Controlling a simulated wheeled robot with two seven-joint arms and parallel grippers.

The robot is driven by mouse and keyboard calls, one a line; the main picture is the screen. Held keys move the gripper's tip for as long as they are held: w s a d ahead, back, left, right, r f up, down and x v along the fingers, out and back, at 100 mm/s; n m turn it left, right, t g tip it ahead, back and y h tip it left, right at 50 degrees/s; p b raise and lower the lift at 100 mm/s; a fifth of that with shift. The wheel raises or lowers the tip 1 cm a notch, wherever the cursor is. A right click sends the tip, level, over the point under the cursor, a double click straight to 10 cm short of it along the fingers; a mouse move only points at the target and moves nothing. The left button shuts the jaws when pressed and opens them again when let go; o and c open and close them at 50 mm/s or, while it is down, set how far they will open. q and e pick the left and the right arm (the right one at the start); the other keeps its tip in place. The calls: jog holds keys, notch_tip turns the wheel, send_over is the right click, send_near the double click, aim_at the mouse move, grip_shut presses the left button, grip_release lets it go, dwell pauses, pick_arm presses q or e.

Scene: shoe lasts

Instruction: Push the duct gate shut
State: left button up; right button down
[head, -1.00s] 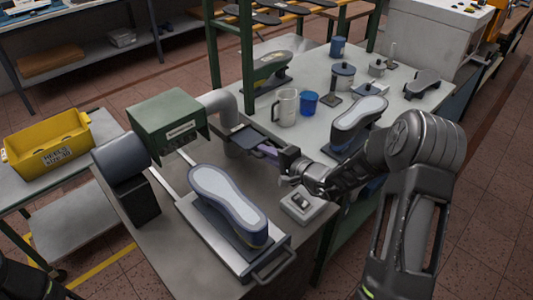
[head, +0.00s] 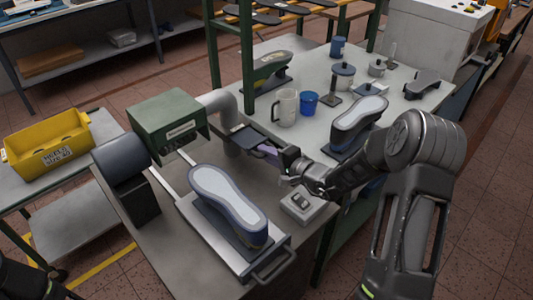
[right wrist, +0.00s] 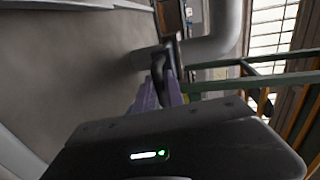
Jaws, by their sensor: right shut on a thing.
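The duct gate (head: 247,138) is a dark flat plate in the grey duct pipe (head: 221,108), at the middle of the head view. It sticks out from the pipe towards my right gripper (head: 263,150). The right gripper's purple fingers are shut on a dark part of the gate, its handle. In the right wrist view the fingers (right wrist: 162,88) lie on both sides of this dark handle (right wrist: 158,68), and the grey pipe shows beyond it. How far the plate is inside the pipe is hard to tell. My left gripper is out of view.
A green hood box (head: 168,118) stands left of the pipe. A shoe last (head: 228,200) lies on a tray in front. A small switch box (head: 303,205) sits below my right gripper. A mug (head: 285,106) and a blue cup (head: 308,102) stand behind. A green post (head: 245,60) rises close by.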

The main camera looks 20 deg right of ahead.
aim_at(250, 140)
jog(key=shift+f, duration=0.1)
jog(key=shift+w+b, duration=0.2)
jog(key=shift+b, duration=0.2)
jog(key=b+x, duration=0.4)
jog(key=r+b+x, duration=0.1)
jog(key=b+x, duration=0.1)
jog(key=shift+w+a, duration=0.2)
jog(key=shift+w, duration=0.15)
jog(key=shift+w+r, duration=0.1)
jog(key=shift+r, duration=0.2)
jog(key=c, duration=1.5)
grip_release()
jog(key=shift+w, duration=0.1)
jog(key=shift+o, duration=0.3)
jog(key=shift+r, duration=0.1)
jog(key=shift+r, duration=0.15)
